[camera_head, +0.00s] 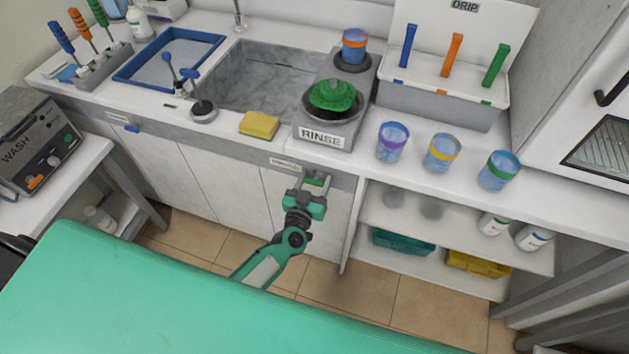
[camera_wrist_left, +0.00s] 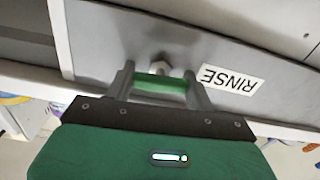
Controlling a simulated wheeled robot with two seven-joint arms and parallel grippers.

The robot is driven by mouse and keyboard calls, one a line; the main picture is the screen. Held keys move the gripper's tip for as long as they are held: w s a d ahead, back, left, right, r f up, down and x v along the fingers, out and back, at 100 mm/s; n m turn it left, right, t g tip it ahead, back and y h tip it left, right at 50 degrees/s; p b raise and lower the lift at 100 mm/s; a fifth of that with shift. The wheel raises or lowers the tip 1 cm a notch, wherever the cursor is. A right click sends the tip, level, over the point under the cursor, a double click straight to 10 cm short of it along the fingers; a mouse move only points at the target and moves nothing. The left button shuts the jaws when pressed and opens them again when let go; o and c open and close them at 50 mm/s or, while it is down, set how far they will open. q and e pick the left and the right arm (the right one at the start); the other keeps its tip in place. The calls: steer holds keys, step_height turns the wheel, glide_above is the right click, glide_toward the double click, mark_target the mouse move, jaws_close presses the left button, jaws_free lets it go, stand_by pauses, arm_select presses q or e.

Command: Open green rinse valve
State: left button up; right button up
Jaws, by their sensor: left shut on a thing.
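The green rinse valve (camera_wrist_left: 160,82) is a short green handle on a pale stem at the grey front panel. A white RINSE label (camera_wrist_left: 231,78) is beside it, upside down in the left wrist view. My left gripper (camera_wrist_left: 160,90) is shut on the green handle, with one finger at each end. In the head view, my left gripper (camera_head: 317,179) is at the counter's front panel below the rinse station (camera_head: 321,136). The valve is mostly hidden by the gripper there. My right gripper is not in view.
A blue valve (camera_head: 131,128) sits on the same front panel at the left. Several cups, among them a purple-rimmed one (camera_head: 392,141), stand near the counter's front edge. A yellow sponge (camera_head: 259,125) lies left of the rinse station. Shelves with bins are below right.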

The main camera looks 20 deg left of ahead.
arm_select(q)
steer(key=n, duration=0.4)
steer(key=n+b, duration=0.1)
steer(key=n, duration=0.3)
steer(key=shift+f+n, duration=0.1)
steer(key=shift+n, duration=0.2)
steer(key=n+b, duration=0.1)
steer(key=n, duration=0.3)
steer(key=shift+n, duration=0.3)
steer(key=shift+a+n+b, duration=0.1)
steer(key=shift+n+b, duration=0.75)
steer(key=shift+n, duration=1.15)
steer(key=o, duration=1)
